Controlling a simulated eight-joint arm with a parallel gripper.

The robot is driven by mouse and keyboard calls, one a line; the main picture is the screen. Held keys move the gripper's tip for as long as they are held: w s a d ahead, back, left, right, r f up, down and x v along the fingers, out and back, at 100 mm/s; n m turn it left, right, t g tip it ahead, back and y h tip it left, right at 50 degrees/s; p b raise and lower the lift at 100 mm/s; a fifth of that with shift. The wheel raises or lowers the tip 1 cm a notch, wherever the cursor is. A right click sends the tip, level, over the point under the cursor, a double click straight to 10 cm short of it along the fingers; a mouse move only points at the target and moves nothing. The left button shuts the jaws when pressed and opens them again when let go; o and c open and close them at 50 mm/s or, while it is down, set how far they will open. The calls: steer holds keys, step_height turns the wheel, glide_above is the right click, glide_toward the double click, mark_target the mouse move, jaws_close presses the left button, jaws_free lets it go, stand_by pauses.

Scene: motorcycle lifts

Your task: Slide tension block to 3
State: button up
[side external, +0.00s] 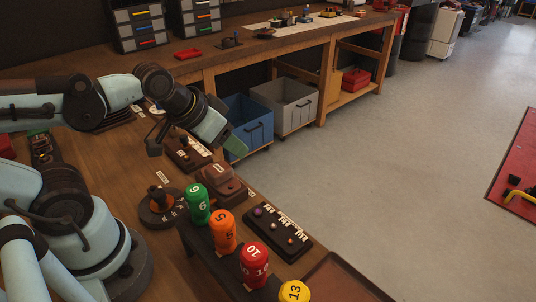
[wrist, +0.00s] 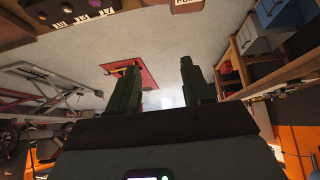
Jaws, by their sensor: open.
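My gripper (side external: 235,147) is held above the workbench's front edge, pointing toward the floor side. In the wrist view its two green fingers (wrist: 160,88) are apart with nothing between them. A dark device (side external: 186,154) with a pale marked strip sits on the bench, just left of and below my gripper and partly hidden by the arm. It may carry the tension block, but I cannot make out a block or the number 3 on it. The wrist view does not clearly show a tension block.
A brown labelled box (side external: 222,187), a round dial base (side external: 160,207) and a knob panel (side external: 278,232) stand on the bench. Numbered green (side external: 198,205), orange (side external: 223,232), red (side external: 254,265) and yellow (side external: 294,291) pieces line the front. Blue (side external: 248,120) and grey (side external: 285,103) bins stand beyond.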

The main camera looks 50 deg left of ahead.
stand_by(0.8)
steer(key=shift+o, duration=0.7)
steer(key=o, duration=0.7)
steer(key=d+r+m, duration=0.1)
steer(key=d+r+m+h, duration=0.1)
steer(key=d, duration=0.1)
steer(key=d+r+m+g, duration=0.1)
steer(key=d+r, duration=0.1)
steer(key=shift+d+m+h, duration=0.2)
steer(key=shift+m+h, duration=0.1)
steer(key=shift+m, duration=0.1)
steer(key=shift+o, duration=0.5)
steer(key=s+d+r+m+g+h, duration=0.1)
steer(key=s+d+r+m+g, duration=0.1)
steer(key=d+r+m, duration=0.3)
steer(key=shift+s+d+r+m+h, duration=0.4)
steer(key=shift+s+d+r, duration=0.2)
steer(key=shift+d, duration=0.45)
steer(key=s+d+r+m+g+h, duration=0.1)
steer(key=s+d+r+m+g, duration=0.3)
steer(key=s+d+r+m, duration=0.4)
steer(key=x, duration=0.6)
steer(key=s+x, duration=0.1)
steer(key=x, duration=0.2)
steer(key=shift+a+f, duration=0.1)
steer(key=shift+a, duration=0.25)
